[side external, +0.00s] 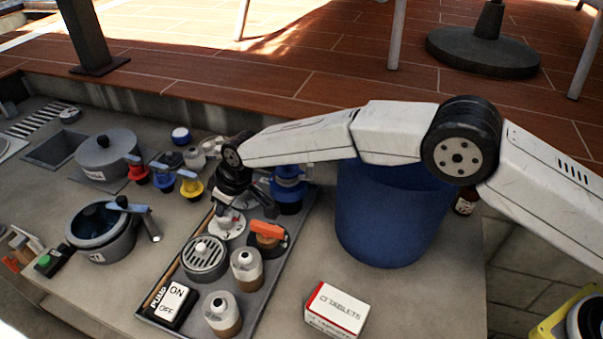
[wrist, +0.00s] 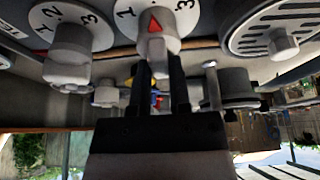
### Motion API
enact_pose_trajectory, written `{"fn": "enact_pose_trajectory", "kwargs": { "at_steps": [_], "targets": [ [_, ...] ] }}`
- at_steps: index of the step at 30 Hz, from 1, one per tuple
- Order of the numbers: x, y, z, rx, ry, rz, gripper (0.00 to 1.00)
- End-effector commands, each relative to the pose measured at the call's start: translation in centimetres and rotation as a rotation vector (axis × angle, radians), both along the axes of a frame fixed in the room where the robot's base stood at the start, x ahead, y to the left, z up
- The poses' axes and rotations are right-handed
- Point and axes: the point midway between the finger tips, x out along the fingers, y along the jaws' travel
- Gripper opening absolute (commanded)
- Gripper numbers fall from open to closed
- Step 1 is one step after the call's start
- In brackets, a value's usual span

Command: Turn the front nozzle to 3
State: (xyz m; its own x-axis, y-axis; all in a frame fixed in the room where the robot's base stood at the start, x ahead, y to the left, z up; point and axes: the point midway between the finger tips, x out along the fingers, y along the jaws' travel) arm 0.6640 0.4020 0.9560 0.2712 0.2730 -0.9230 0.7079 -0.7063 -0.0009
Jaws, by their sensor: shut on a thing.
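My gripper (wrist: 162,66) is shut on the grey knob of a white nozzle dial (wrist: 128,20) in the wrist view. The dial shows a 1 on the left and a 3 on the right. The knob's red pointer (wrist: 154,24) lies between them, where a 2 would be; no 2 shows. A second dial (wrist: 92,18) with 1, 2 and 3 and a grey knob (wrist: 67,58) is at the left, untouched. In the side view my gripper (side external: 226,205) reaches down to a white dial (side external: 229,226) on the tray, its knob partly hidden.
A round grate (side external: 204,257), an orange-handled valve (side external: 267,235), two capped bottles (side external: 246,268) and an ON/OFF pump switch (side external: 172,303) crowd the tray. A blue bucket (side external: 385,225) stands under my arm. A tablets box (side external: 336,311) lies in front.

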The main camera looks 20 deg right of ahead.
Motion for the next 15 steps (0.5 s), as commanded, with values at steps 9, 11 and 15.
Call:
{"fn": "enact_pose_trajectory", "kwargs": {
  "at_steps": [9,11,15],
  "targets": [
    [-0.12,0.03,-0.18,-0.003,0.003,-0.035,0.0],
    [-0.14,0.03,-0.19,-0.003,0.003,-0.052,0.0],
    [-0.14,0.03,-0.23,-0.004,0.003,-0.108,0.0]
  ]
}}
